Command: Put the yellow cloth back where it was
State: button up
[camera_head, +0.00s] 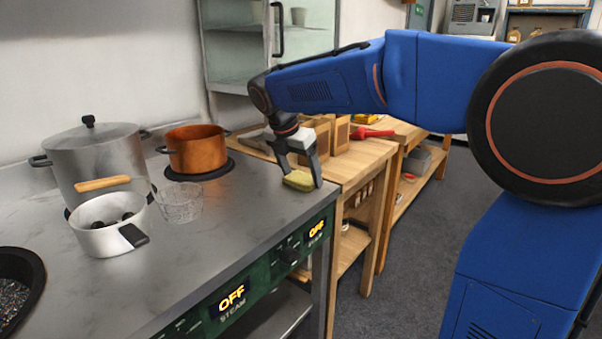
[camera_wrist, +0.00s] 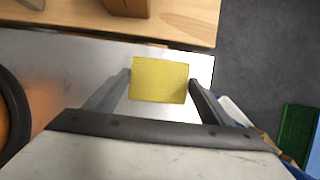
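The yellow cloth (camera_head: 299,181) is a small, thick folded pad at the right end of the steel counter. In the wrist view the cloth (camera_wrist: 160,80) shows whole as a yellow rectangle between the fingertips. My gripper (camera_head: 303,172) points down over it, one finger on each side.
The steel counter (camera_head: 232,240) holds a large lidded pot (camera_head: 97,165), a copper pot (camera_head: 195,152), a glass bowl (camera_head: 179,203) and a white pan (camera_head: 98,238). A wooden table (camera_head: 362,158) with wooden boxes adjoins the counter's right end. The counter's front middle is clear.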

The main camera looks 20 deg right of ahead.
jog(key=shift+o, duration=1.4)
jog(key=shift+r, duration=0.15)
jog(key=v, duration=1.2)
jog(key=s+d+f+m+y, duration=0.1)
jog(key=s+d+f+m, duration=0.2)
jog(key=s+f+m, duration=0.5)
jog(key=s+d+f+m+t+y, duration=0.1)
jog(key=s+d+f+m, duration=0.3)
jog(key=s+f+m, duration=0.4)
jog(key=s+d+f+m+t+y, duration=0.1)
jog(key=s+d+f+m, duration=0.3)
jog(key=s+f+m, duration=0.5)
jog(key=s, duration=0.5)
jog(key=shift+s+y, duration=0.15)
jog(key=shift+y, duration=0.15)
jog(key=shift+d, duration=0.15)
